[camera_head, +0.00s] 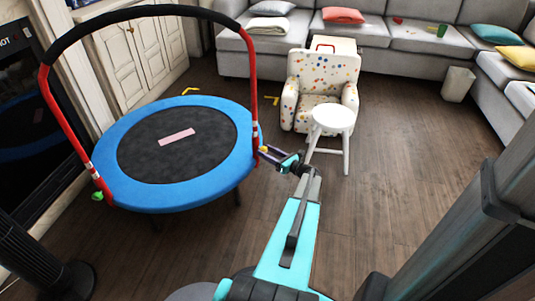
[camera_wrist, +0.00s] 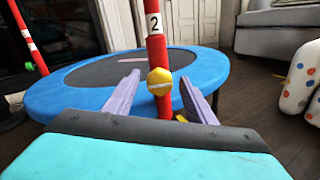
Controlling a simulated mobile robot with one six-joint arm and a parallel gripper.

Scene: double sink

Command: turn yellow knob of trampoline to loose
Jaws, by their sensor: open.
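The trampoline (camera_head: 222,119) has a blue rim, a dark mat and a red handlebar with a black padded top. Its yellow knob (camera_wrist: 160,81) sits on the red post marked "2" (camera_wrist: 154,24) in the wrist view. The knob is faceted with a line across its middle. My gripper (camera_wrist: 160,79) is open, with one lavender finger on each side of the knob in the picture; I cannot tell whether either touches it. In the head view my gripper (camera_head: 275,156) is at the right post, where the knob is hard to make out.
A green knob (camera_head: 97,196) is on the left post. A white stool (camera_head: 334,118) and a spotted armchair (camera_head: 320,77) stand right of the trampoline. A grey sofa (camera_head: 380,45) lines the back. Wooden floor (camera_head: 400,180) is clear at the right.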

